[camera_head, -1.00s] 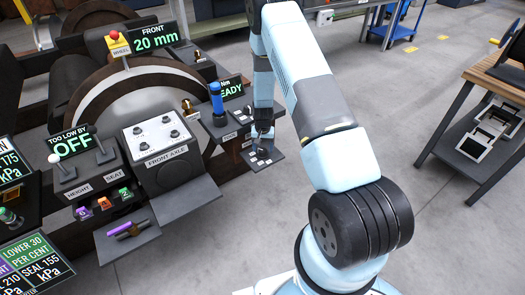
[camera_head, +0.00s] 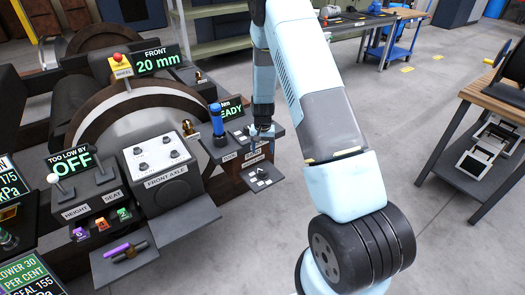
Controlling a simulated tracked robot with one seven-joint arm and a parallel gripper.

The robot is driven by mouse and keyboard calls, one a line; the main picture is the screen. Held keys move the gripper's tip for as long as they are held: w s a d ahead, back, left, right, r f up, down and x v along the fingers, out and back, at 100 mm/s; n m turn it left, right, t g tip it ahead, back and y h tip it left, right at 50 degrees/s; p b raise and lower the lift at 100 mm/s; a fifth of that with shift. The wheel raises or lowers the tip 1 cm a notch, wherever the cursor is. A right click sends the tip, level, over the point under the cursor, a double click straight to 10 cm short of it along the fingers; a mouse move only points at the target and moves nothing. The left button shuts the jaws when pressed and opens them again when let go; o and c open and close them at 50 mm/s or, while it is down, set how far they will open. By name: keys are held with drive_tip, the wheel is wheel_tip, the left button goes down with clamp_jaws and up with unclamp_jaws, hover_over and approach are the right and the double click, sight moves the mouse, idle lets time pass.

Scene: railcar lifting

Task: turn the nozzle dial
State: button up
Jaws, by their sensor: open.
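I cannot make out for sure which part is the nozzle dial. A small dark plate (camera_head: 264,183) with white marks and a small dark piece on it juts from the right end of the console, and may carry the dial. My gripper (camera_head: 258,149) hangs pointing down just behind and above this plate, by the labelled shelf (camera_head: 232,157). Its fingers are small and dark in this view; they look open, with nothing seen between them. A brass nozzle-like fitting (camera_head: 188,128) stands left of the blue handle (camera_head: 217,120).
The FRONT AXLE box (camera_head: 160,165) and the levers under the OFF sign (camera_head: 72,160) lie to the left. A purple tool (camera_head: 118,250) rests on a lower tray. A workbench (camera_head: 495,92) stands at right, with open floor between.

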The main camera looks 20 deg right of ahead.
sight(263, 171)
drive_tip(key=shift+s, duration=0.1)
drive_tip(key=f+n, duration=0.1)
drive_tip(key=f, duration=0.3)
drive_tip(key=f+n, duration=0.2)
drive_tip(key=f, duration=0.3)
drive_tip(key=f+n, duration=0.1)
drive_tip(key=f, duration=0.3)
drive_tip(key=shift+s+a+f+n, duration=0.1)
drive_tip(key=shift+s+f+n, duration=0.1)
drive_tip(key=shift+f+n, duration=0.15)
idle(0.3)
drive_tip(key=c, duration=1)
drive_tip(key=shift+n, duration=0.65)
drive_tip(key=shift+c, duration=0.3)
